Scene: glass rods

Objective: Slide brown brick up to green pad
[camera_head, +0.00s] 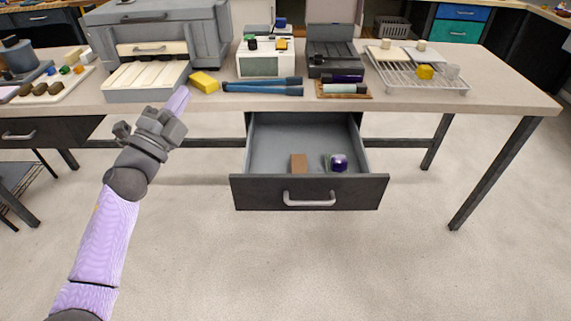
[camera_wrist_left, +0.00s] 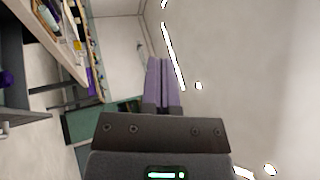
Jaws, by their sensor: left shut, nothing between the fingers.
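The brown brick (camera_head: 299,163) stands inside the open drawer (camera_head: 310,192), near its front and left of the middle. A narrow green strip (camera_head: 326,161), which may be the green pad, shows just right of the brick, with a gap between them. A dark purple object (camera_head: 339,163) sits right beside the green and partly hides it. My left gripper (camera_head: 179,100) is in front of the table edge, left of the drawer and apart from the brick. Its purple fingers are together and empty in the left wrist view (camera_wrist_left: 164,84). My right gripper is not in view.
The drawer hangs open under the table (camera_head: 420,102). The floor in front is clear.

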